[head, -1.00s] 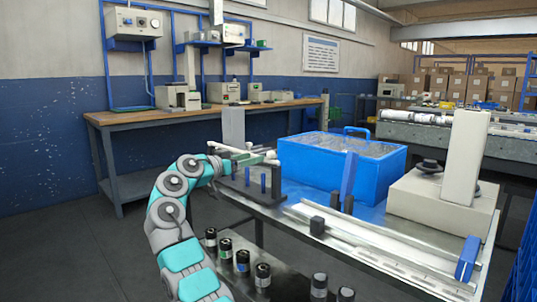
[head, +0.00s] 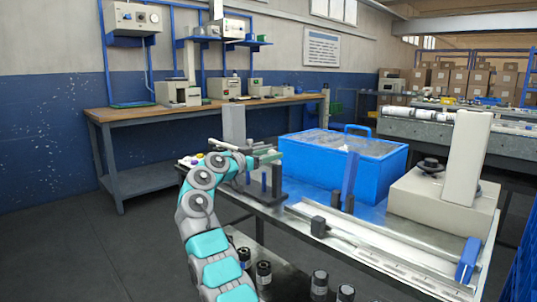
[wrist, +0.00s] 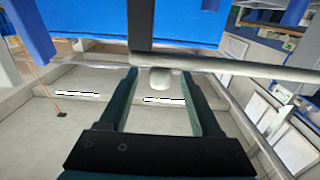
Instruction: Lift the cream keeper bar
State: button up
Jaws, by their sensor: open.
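The cream keeper bar (wrist: 255,69) runs across the upper part of the wrist view, with a short rounded cream stub (wrist: 160,79) below it. My gripper (wrist: 161,75) is open, its two dark green fingers reaching toward the bar with the stub between them. I cannot tell whether the fingers touch the bar. In the head view the bar (head: 262,148) shows as a small pale piece by the grey upright; my arm hides much of it. My gripper (head: 260,158) is there too, small and partly hidden.
A dark upright (wrist: 141,22) stands close above the fingers. A rail (head: 370,245) and a cream machine block (head: 430,205) fill the table's right side.

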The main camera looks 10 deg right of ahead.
grip_shut()
dwell(0.5)
dwell(0.9)
